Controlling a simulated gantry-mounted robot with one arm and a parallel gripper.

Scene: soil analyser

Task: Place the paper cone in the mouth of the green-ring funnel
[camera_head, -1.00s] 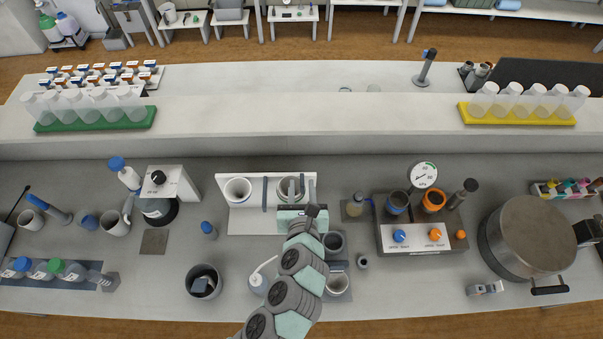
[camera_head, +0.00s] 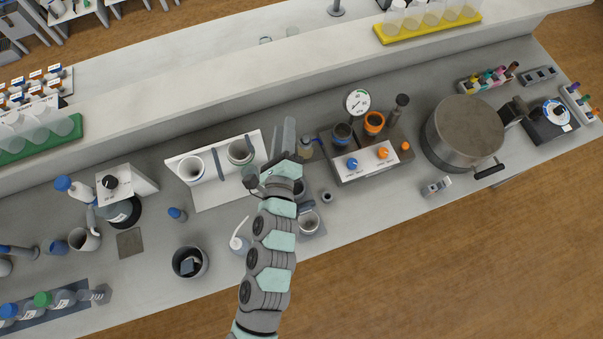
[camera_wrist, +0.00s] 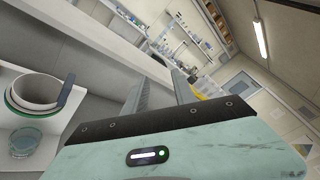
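A pale funnel-like cup with a green ring (camera_wrist: 34,92) shows at the left of the wrist view, with a blue-grey clip or lever at its side. In the head view two such pale cups, a left one (camera_head: 190,169) and a right one (camera_head: 240,153), sit in a white stand; I cannot tell there which has the green ring. My gripper (camera_head: 284,138) is raised just right of the right cup. In the wrist view its two fingers (camera_wrist: 160,92) are apart with nothing seen between them. I cannot make out the paper cone in either view.
A greenish glass vessel (camera_wrist: 33,141) sits below the ringed cup. A control block (camera_head: 365,158) with blue and orange knobs stands right of my gripper, and a large metal pot (camera_head: 464,133) farther right. A raised shelf (camera_head: 215,95) runs behind.

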